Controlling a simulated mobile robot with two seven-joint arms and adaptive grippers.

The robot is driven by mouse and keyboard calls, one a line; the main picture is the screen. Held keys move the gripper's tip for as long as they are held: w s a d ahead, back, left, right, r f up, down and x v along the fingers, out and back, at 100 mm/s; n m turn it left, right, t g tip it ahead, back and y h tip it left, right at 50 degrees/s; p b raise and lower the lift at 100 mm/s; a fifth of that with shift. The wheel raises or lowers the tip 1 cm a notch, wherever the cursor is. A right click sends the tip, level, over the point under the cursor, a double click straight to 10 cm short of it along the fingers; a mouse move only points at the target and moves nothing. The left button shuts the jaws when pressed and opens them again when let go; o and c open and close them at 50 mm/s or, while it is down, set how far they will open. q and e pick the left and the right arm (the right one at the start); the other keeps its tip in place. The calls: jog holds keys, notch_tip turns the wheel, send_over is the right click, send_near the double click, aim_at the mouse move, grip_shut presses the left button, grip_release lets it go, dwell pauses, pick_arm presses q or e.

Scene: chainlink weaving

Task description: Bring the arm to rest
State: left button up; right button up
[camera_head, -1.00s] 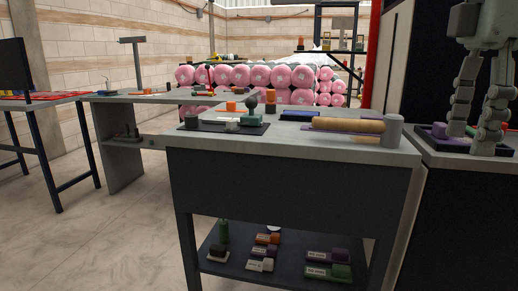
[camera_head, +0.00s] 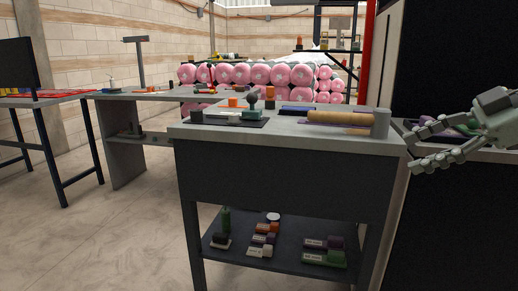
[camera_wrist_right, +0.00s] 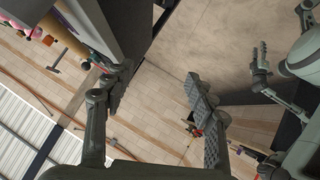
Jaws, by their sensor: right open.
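My right gripper (camera_head: 412,147) is at the right edge of the head view, its two fingers spread and pointing left. It is empty, in front of the side table and beside the workbench's right end. In the right wrist view its fingers (camera_wrist_right: 157,78) are wide apart with nothing between them. A grey jointed arm with a small finger-like end (camera_wrist_right: 261,62) shows at the right of that view; it looks like my left arm, and its jaw state is too unclear to tell. My left gripper does not show in the head view.
The workbench (camera_head: 290,137) carries a tan roll (camera_head: 340,118), a grey cylinder (camera_head: 381,124) and a dark mat (camera_head: 215,121) with small parts. Its lower shelf (camera_head: 285,262) holds several small items. Pink rolls (camera_head: 240,73) are stacked behind. The floor at left (camera_head: 110,235) is clear.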

jog(key=w+d+f+m+t+h, duration=0.2)
jog(key=w+d+f+m+t, duration=0.1)
jog(key=d+f+m+t, duration=0.25)
jog(key=w+d+f+m+t+h, duration=0.25)
jog(key=d+f+t, duration=0.25)
jog(key=d+f, duration=0.25)
jog(key=s+d+f+m+g+h, duration=0.1)
jog(key=s+d+f+m+h, duration=0.15)
jog(key=f, duration=0.65)
jog(key=s+d+f+m+g+h, duration=0.1)
jog(key=s+d+f+m+h, duration=0.2)
jog(key=f, duration=0.6)
jog(key=s+a+f+m+g+h, duration=0.1)
jog(key=s+a+f+g+h, duration=0.15)
jog(key=s+f, duration=0.4)
jog(key=s+a+f+m+g+h, duration=0.1)
jog(key=s+a+f+g, duration=0.25)
jog(key=f, duration=0.55)
jog(key=s+a+f+g+y, duration=0.1)
jog(key=s+a+f+g, duration=0.1)
jog(key=s+a+f, duration=0.3)
jog(key=s+a+f+g+y, duration=0.2)
jog(key=s+a+f, duration=0.3)
jog(key=s+a, duration=0.3)
jog(key=shift+s+a+g, duration=0.35)
jog(key=shift+a+g, duration=0.45)
jog(key=shift+g, duration=0.05)
jog(key=shift+n, duration=0.25)
